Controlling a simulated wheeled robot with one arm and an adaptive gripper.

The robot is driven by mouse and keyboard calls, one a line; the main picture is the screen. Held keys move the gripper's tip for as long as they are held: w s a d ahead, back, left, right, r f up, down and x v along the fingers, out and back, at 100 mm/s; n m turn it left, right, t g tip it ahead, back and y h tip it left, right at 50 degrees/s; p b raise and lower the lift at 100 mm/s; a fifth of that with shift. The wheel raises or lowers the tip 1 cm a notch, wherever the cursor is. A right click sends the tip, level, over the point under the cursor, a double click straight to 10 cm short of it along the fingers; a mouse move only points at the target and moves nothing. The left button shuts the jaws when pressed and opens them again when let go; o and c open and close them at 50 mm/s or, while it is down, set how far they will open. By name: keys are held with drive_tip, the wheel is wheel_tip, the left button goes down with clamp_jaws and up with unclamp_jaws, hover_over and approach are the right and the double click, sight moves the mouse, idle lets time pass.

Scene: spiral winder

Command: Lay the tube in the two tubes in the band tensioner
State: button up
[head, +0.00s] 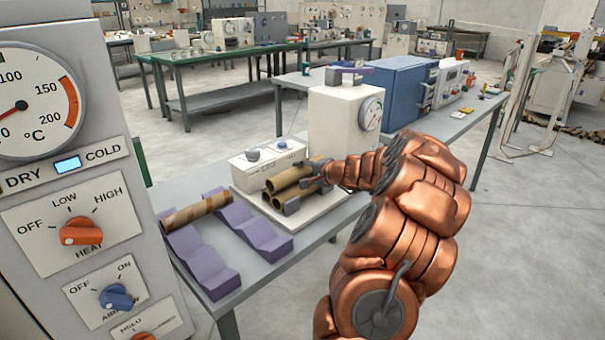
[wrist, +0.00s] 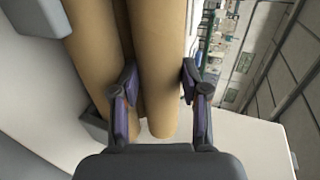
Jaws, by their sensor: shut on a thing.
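My gripper (head: 318,172) is shut on a tan cardboard tube (head: 286,181) at the band tensioner (head: 320,213). In the wrist view the fingers (wrist: 158,76) stand on either side of this tube (wrist: 160,50), near its end. A second tan tube (wrist: 92,40) lies close on the left, with a narrow strip of tube between and behind. In the head view the held tube lies over the other tubes (head: 291,193), roughly parallel to them. Whether it rests on them, I cannot tell. My gripper partly hides the tube ends. Grey blocks (head: 291,206) stand beside the tubes.
A striped brown tube (head: 196,212) lies across two purple cradles (head: 205,262) to the left on the grey table. A white box with a dial (head: 343,122) and a low white control box (head: 262,163) stand behind the tubes. A gauge panel (head: 75,200) fills the left foreground.

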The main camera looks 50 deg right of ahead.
drive_tip(key=shift+f, duration=0.35)
drive_tip(key=o, duration=1.4)
drive_tip(key=shift+f, duration=0.1)
drive_tip(key=shift+s+r, duration=0.4)
drive_tip(key=shift+s, duration=0.1)
drive_tip(key=v, duration=1.1)
drive_tip(key=shift+a, duration=0.1)
drive_tip(key=shift+r, duration=0.1)
drive_tip(key=shift+r+p, duration=2.1)
drive_tip(key=shift+r, duration=1.35)
